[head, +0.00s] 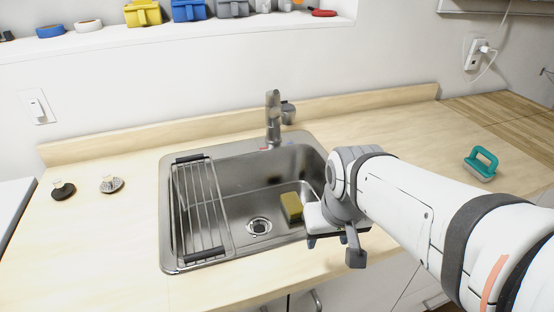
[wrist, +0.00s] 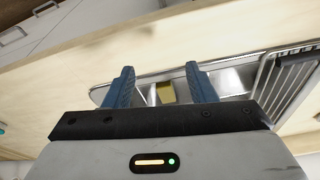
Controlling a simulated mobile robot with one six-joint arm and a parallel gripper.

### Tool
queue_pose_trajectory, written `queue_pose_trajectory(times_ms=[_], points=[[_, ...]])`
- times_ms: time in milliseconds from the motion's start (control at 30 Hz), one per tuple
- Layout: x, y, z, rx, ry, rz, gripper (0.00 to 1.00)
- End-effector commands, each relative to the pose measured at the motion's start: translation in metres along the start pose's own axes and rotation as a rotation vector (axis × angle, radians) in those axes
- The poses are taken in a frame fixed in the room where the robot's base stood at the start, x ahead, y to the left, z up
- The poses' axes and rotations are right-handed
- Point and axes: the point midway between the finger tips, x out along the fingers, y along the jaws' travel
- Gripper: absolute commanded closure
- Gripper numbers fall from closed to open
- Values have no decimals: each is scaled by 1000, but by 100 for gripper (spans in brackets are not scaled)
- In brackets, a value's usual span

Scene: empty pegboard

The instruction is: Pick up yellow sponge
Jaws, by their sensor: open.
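The yellow sponge (head: 291,207) has a darker greenish side and lies in the sink basin, right of the drain. In the wrist view the sponge (wrist: 166,92) shows between and beyond my fingertips. My gripper (head: 325,240) is at the sink's front right edge, close to the sponge in the head view. In the wrist view my gripper (wrist: 160,75) is open, with two blue fingers apart and nothing between them. The sponge is apart from both fingers.
The steel sink (head: 165,215) holds a drying rack (head: 203,210) on its left. A faucet (head: 273,115) stands behind the basin. A teal-handled brush (head: 481,163) sits on the right counter. Two small round items (head: 111,184) (head: 63,190) sit left. The counter between them and the sink is clear.

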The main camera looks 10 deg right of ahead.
Motion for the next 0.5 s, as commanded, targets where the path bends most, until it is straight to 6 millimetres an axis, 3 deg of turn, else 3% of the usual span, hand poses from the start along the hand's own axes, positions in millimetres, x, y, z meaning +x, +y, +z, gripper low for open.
queue_pose_trajectory(times_ms=[167, 300, 500], points=[[36, -6, -50, -44, 21, -25, 34], [80, -6, -107, -81, 54, -45, 23], [153, -5, -180, -131, 107, -58, 22]])
